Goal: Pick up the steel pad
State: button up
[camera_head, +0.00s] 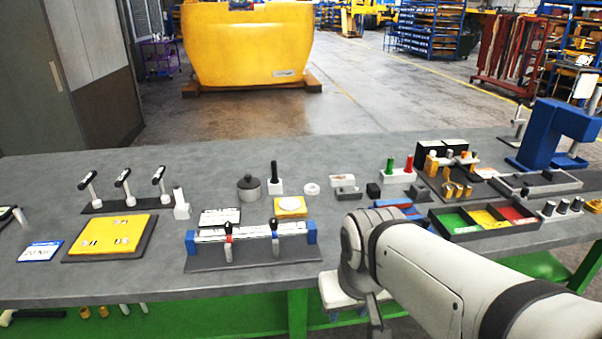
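I cannot tell for certain which thing is the steel pad. A small yellow square with a pale round disc on it (290,207) lies mid-table, behind the clamp fixture. A dark grey round piece with a knob (249,188), a white ring (312,189) and small grey blocks (346,190) sit just behind it. My gripper (372,318) hangs at the table's front edge, right of centre, apart from all of these. It is partly hidden by my own arm, and its fingers are too unclear to tell open from shut.
The grey workbench (130,180) also bears a yellow plate (112,236), a blue-ended clamp fixture (252,246), a three-colour tray (483,220) and a blue press (550,135). Upright levers (125,190) stand at left. The bench's back strip is fairly clear.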

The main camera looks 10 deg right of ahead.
aim_at(344, 179)
jog(key=z, duration=0.15)
jog(key=i, duration=0.9)
jog(key=u, duration=0.05)
